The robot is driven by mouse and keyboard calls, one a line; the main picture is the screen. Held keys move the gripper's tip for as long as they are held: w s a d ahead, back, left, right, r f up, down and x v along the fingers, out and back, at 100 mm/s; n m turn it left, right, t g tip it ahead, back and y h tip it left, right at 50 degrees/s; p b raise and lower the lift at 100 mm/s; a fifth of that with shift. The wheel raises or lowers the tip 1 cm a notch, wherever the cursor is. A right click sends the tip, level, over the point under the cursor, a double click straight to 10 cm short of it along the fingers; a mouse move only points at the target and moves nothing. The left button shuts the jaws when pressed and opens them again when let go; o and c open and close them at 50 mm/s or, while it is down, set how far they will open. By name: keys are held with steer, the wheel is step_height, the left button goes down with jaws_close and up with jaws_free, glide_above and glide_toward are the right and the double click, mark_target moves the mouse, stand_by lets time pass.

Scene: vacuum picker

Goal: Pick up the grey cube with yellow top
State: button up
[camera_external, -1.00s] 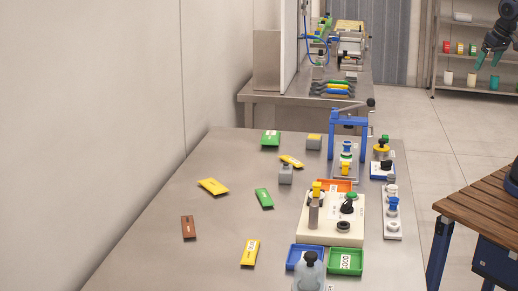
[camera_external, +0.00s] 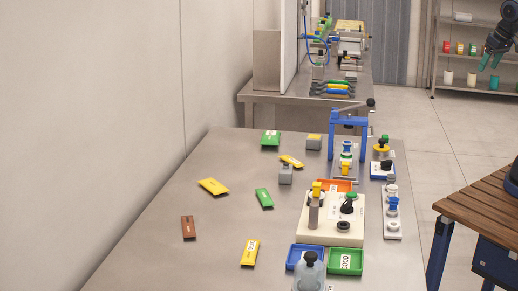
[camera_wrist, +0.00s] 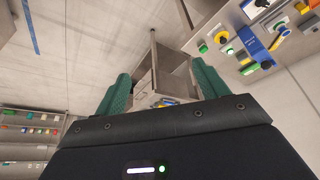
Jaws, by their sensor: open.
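My gripper (camera_external: 490,62) is at the upper right of the external view, in front of the shelves and far from the cube. Its two teal fingers are apart, with nothing between them. The wrist view also shows my gripper (camera_wrist: 160,72) open and empty. I cannot pick out the cube in the wrist view.
The table's left side holds scattered flat packets.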

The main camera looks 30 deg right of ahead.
steer(key=w+a+r+n, duration=0.2)
steer(key=w+n, duration=0.1)
steer(key=w, duration=0.4)
steer(key=n+g+h, duration=0.2)
steer(key=n+h, duration=0.1)
steer(key=n, duration=2)
glide_above(314, 137)
steer(key=s+a, duration=0.2)
steer(key=f, duration=2.9)
steer(key=shift+w+d+f, duration=0.15)
steer(key=shift+w+f, duration=0.05)
steer(key=shift+f, duration=0.05)
steer(key=shift+x, duration=3.05)
steer(key=shift+w+d, duration=0.1)
steer(key=c, duration=1.1)
